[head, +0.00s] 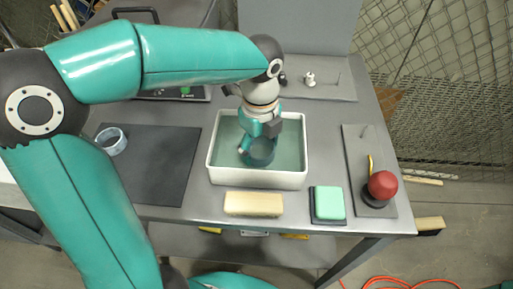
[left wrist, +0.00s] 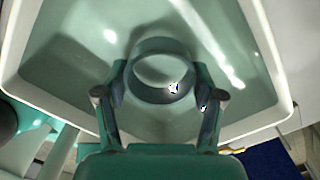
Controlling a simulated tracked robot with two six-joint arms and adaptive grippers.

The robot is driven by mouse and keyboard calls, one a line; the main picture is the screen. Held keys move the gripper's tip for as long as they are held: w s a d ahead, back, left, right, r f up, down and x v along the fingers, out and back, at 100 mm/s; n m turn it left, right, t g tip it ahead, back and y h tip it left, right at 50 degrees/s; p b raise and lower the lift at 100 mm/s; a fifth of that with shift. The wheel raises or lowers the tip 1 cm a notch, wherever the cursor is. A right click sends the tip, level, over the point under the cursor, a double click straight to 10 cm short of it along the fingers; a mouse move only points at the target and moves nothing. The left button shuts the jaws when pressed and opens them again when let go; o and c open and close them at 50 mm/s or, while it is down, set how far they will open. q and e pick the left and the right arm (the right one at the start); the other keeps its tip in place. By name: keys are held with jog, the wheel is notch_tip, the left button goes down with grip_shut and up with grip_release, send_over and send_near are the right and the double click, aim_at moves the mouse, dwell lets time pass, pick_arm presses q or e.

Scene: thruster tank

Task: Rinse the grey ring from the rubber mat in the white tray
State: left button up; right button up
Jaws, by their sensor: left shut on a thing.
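The white tray (head: 214,172) stands on the bench and holds greenish water (head: 290,150). My left gripper (head: 258,146) points down into the tray and is shut on a ring (head: 262,154), which looks dark grey-green there. The ring also shows between the fingers in the left wrist view (left wrist: 150,93). It looks at least partly under water; its exact depth is hard to tell. The dark rubber mat (head: 160,170) lies left of the tray, with a pale blue-grey ring (head: 113,146) at its upper left. My right gripper is not in view.
A yellowish block (head: 253,204) and a green pad on a dark base (head: 329,203) lie in front of the tray. A red knob (head: 382,185) stands on a grey plate at the right. Small white fittings (head: 309,79) are behind the tray.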

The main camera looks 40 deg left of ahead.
pick_arm(q)
jog(key=shift+w+d, duration=0.35)
jog(key=shift+d, duration=0.2)
jog(key=shift+a, duration=0.1)
jog(key=shift+s+a, duration=0.45)
jog(key=shift+a, duration=0.15)
jog(key=shift+w+d+p, duration=0.45)
jog(key=shift+d, duration=0.25)
jog(key=shift+r, duration=0.1)
notch_tip(320, 180, up, 8)
jog(key=p, duration=0.7)
jog(key=shift+r+p, duration=0.2)
jog(key=shift+p, duration=0.2)
dwell(0.6)
